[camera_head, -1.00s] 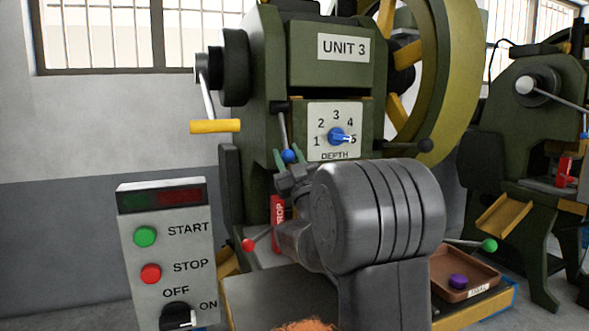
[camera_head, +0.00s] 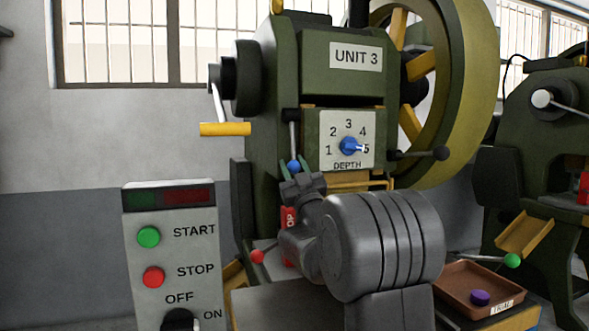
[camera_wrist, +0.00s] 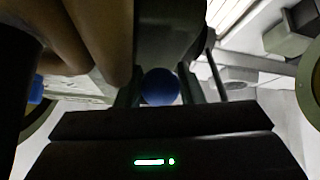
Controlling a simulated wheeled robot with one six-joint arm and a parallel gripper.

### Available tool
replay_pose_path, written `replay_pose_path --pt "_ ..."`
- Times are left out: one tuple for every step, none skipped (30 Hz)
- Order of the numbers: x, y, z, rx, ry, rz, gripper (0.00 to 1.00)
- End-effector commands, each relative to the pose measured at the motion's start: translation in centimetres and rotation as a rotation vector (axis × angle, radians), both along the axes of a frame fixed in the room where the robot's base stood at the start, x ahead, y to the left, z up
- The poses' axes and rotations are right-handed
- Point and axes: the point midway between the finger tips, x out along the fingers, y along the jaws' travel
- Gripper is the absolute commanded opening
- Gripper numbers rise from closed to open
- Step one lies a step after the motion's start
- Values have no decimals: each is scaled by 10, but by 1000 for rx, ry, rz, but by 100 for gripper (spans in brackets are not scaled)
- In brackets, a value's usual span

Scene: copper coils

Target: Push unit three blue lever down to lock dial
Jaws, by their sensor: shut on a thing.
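The green press marked UNIT 3 (camera_head: 356,57) stands in the middle of the head view. Its blue-knobbed lever (camera_head: 294,166) hangs down on a grey rod left of the depth dial panel, with the knob at the bottom. My gripper (camera_head: 294,168) is at that knob, with one green fingertip on each side. In the wrist view the blue knob (camera_wrist: 160,87) sits between the fingers of my gripper (camera_wrist: 158,88), which are shut on it. The blue depth dial (camera_head: 348,146) has its pointer toward 5.
A control box (camera_head: 170,240) with green and red buttons stands at left. A yellow-handled crank (camera_head: 225,129) and red-knobbed lever (camera_head: 257,256) stick out on the press's left. A brown tray (camera_head: 450,285) holds a purple piece (camera_head: 480,298) at right. My arm hides the press's lower middle.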

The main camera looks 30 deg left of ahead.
Motion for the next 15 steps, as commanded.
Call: replay_pose_path --pt "0 1 -2 -4 4 1 0" --pt "0 1 -2 -4 4 1 0" --pt "0 1 -2 -4 4 1 0" --pt "0 1 -2 -4 4 1 0" --pt "0 1 -2 -4 4 1 0" --pt "0 1 -2 -4 4 1 0" --pt "0 1 -2 -4 4 1 0" --pt "0 1 -2 -4 4 1 36" --pt "0 1 -2 -4 4 1 44" --pt "0 1 -2 -4 4 1 50" --pt "0 1 -2 -5 3 0 55" --pt "0 1 -1 -3 3 0 55" --pt "0 1 -1 -3 3 0 55" --pt "0 0 -1 -3 2 0 55" --pt "1 0 -1 -2 2 -1 55"
